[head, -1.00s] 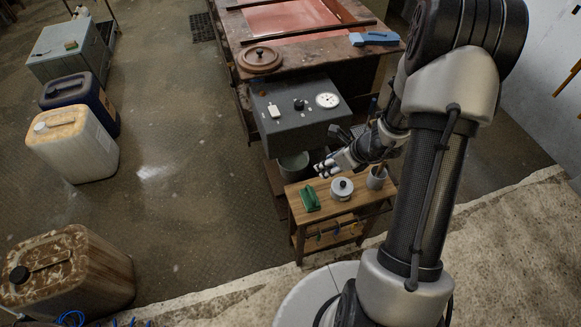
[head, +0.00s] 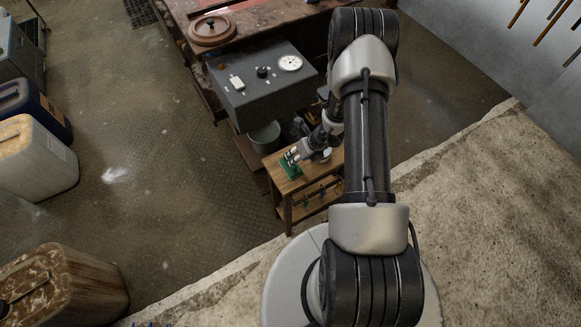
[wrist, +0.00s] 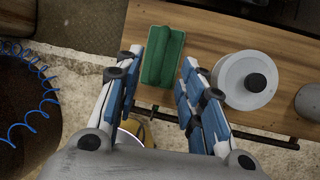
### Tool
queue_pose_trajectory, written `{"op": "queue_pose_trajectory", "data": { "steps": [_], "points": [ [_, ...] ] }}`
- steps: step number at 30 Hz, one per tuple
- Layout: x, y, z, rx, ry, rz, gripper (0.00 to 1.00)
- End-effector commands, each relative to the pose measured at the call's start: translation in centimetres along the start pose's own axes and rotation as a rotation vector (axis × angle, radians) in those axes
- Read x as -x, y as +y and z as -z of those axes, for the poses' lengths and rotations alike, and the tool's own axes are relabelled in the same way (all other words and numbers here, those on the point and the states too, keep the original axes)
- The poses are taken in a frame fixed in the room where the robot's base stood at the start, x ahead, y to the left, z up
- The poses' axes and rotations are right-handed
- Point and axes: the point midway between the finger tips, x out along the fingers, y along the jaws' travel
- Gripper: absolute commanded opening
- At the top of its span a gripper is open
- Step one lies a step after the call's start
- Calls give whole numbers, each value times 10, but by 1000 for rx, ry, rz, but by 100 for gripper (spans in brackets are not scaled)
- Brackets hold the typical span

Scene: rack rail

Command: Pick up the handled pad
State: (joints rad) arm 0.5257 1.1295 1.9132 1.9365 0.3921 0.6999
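The handled pad (wrist: 162,57) is a green block with a raised grip along its length. It lies on the small wooden table near its left end, and in the head view it shows as a green patch (head: 290,171). My gripper (wrist: 166,72) is open, with its blue-and-white fingers apart on either side of the pad's near part in the wrist view. In the head view my gripper (head: 291,157) is just over the pad. I cannot tell the height left between the fingertips and the table. The fingers do not visibly touch the pad.
A white round pot with a black knob (wrist: 245,80) stands right of the pad, close to my right finger. A grey cup (wrist: 308,101) is further right. A grey control box (head: 262,82) stands behind the wooden table (head: 284,187).

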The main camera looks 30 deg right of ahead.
Motion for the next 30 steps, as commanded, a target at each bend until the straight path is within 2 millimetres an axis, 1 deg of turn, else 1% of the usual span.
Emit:
{"op": "queue_pose_trajectory", "data": {
  "steps": [4, 9, 13, 16, 22, 30],
  "points": [
    [-10, 1, -1, 2, 0, -1, 36],
    [-37, 2, -3, 3, 1, -1, 36],
    [-51, 2, -3, 1, 1, 0, 36],
    [-55, 2, -4, 1, 1, 0, 36],
    [-54, 2, -4, 1, 0, 0, 36],
    [-54, 2, -4, 1, 0, 0, 18]
  ]
}}
